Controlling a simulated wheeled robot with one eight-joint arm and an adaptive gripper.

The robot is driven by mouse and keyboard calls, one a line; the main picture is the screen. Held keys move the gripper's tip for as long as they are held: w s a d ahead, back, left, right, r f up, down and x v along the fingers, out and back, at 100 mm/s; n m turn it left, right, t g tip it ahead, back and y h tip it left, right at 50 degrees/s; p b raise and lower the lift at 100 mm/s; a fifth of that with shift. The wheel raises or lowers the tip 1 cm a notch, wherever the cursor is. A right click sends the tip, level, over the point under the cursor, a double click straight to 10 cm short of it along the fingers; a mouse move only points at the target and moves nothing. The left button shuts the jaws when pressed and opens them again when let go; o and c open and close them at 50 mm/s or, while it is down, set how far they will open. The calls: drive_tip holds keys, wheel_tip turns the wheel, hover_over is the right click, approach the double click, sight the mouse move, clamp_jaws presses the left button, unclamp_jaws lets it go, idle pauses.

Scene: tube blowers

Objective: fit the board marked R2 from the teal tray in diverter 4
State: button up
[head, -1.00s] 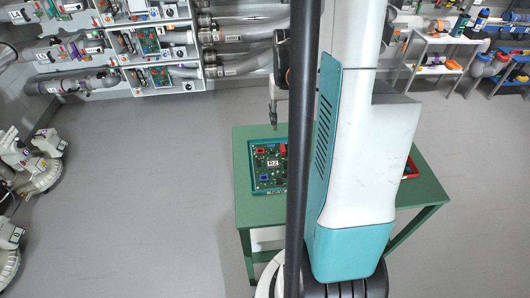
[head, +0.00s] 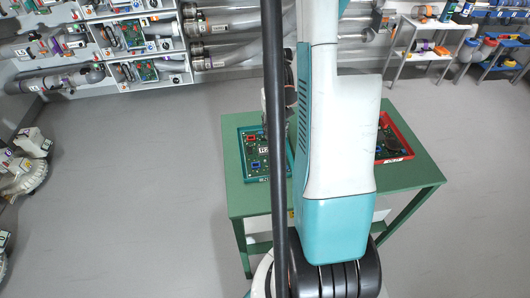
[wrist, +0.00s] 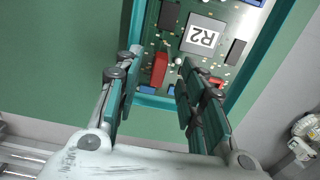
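The green board marked R2 (wrist: 225,42) lies in the teal tray (wrist: 137,22), seen in the wrist view. In the head view the board (head: 252,160) and the tray (head: 244,182) are on the left part of the green table, partly covered by my own body. My gripper (wrist: 158,62) is open over the near edge of the board. A red part (wrist: 159,69) of the board shows between its fingers, with no visible grip on it. In the head view the gripper is mostly hidden. I cannot tell which diverter is number 4.
A red tray (head: 408,139) with a dark board sits on the right of the green table (head: 405,174). Open housings with boards (head: 145,71) and pipes line the back wall. Shelves (head: 425,45) stand at the back right.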

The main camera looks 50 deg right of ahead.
wheel_tip(320, 180, down, 3)
drive_tip(key=shift+r+b, duration=0.1)
drive_tip(key=shift+b, duration=0.25)
drive_tip(key=shift+c, duration=0.3)
clamp_jaws()
drive_tip(key=shift+r, duration=0.15)
wheel_tip(320, 180, up, 20)
drive_tip(key=p, duration=0.7)
